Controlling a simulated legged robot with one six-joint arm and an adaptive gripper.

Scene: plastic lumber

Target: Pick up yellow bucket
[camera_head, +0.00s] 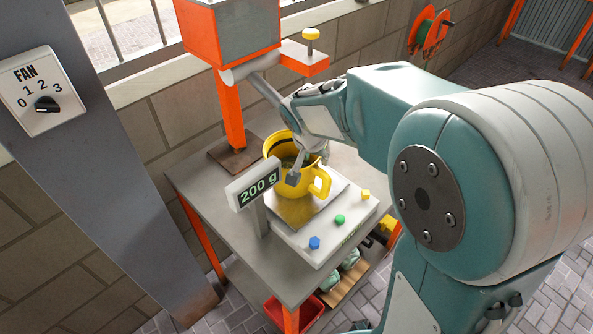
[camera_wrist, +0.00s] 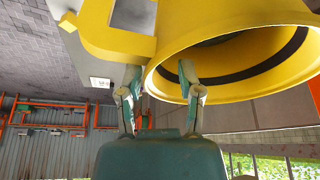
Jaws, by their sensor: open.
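The yellow bucket (camera_head: 275,172), jug-shaped with a handle on its right, stands upright on the metal plate of a scale (camera_head: 333,221). Something dark or grainy shows inside it. The scale's display (camera_head: 258,187) reads 200 g. My gripper (camera_head: 307,166) is at the bucket's rim, near the handle. In the wrist view the bucket (camera_wrist: 205,25) fills the upper right, with a dark band inside. My gripper (camera_wrist: 160,82) is open there, with the rim between its fingers: one overlaps the opening, the other is outside by the handle. Contact with the wall cannot be told.
The scale stands on a grey table (camera_head: 205,196) with orange legs. Blue, green and yellow buttons line its front. An orange machine (camera_head: 230,105) stands behind the bucket. A grey post with a fan dial (camera_head: 42,98) is at left. A red bin (camera_head: 305,312) sits below.

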